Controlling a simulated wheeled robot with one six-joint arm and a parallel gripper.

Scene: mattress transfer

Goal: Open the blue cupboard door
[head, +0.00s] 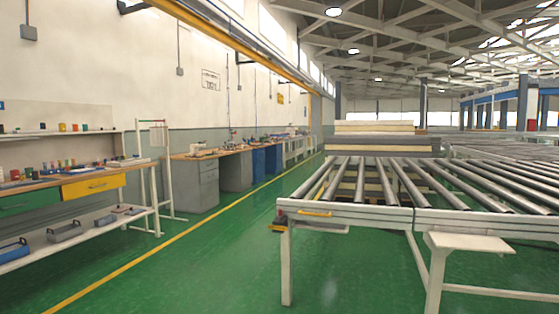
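A small blue cupboard front (259,162) shows far off, under the long workbench along the left wall. Another blue front stands just right of it. They are too small to make out a handle, or to tell whether a door is open or shut. My gripper is not in the picture, so its state and its distance to the cupboard are hidden.
A roller conveyor (350,217) fills the right side. Mattresses (375,128) lie behind it. A bench with a yellow drawer (93,187) stands at left. Grey cabinets (195,188) stand before the blue fronts. A green floor aisle (215,248) with a yellow line is clear between.

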